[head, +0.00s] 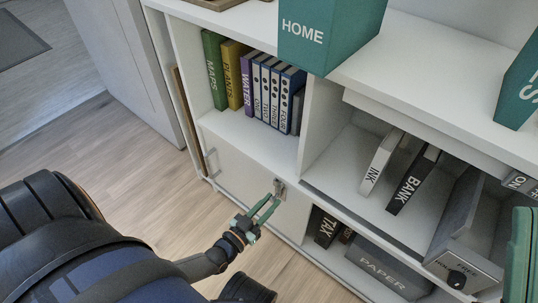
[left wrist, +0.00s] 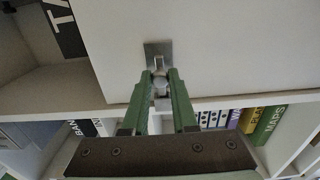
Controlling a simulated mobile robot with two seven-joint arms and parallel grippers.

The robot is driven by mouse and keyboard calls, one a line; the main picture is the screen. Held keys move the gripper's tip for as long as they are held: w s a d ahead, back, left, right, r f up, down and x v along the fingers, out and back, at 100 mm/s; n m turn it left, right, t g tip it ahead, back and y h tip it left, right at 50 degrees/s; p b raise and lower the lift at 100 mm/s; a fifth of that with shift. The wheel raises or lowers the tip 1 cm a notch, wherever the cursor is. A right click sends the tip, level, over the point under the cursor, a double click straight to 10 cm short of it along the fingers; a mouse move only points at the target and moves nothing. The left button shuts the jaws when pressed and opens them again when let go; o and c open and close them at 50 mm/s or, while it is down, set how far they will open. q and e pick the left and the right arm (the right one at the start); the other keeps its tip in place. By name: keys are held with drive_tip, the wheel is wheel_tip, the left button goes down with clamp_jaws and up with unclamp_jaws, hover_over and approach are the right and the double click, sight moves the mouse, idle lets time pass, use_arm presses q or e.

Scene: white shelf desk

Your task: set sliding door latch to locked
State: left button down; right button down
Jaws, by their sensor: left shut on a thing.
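The small metal latch (head: 279,188) is on the right part of the white sliding door (head: 240,182), low on the shelf desk. In the left wrist view the latch (left wrist: 157,52) has a metal plate on the white panel, with a knob below it. My left gripper (head: 268,205) has its green fingers at the latch. In the left wrist view the fingertips (left wrist: 160,80) are shut on the latch's knob, which they partly hide. A green part at the right edge of the head view looks like my right gripper (head: 521,255); its jaws cannot be made out.
Upright books (head: 262,88) stand on the shelf above the door. A teal HOME box (head: 328,30) is on the top. INK and BANK binders (head: 410,182) lean in the right compartment. A grey PAPER box (head: 388,268) is below. Wood floor (head: 110,145) is clear to the left.

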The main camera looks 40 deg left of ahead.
use_arm(q)
drive_tip(key=shift+r, duration=0.1)
drive_tip(key=shift+w+r+p, duration=0.1)
drive_tip(key=shift+r+p, duration=0.8)
drive_tip(key=shift+p, duration=0.2)
drive_tip(key=c, duration=1)
unclamp_jaws()
drive_tip(key=shift+o, duration=1.4)
drive_tip(key=shift+f, duration=0.1)
drive_tip(key=shift+s, duration=0.2)
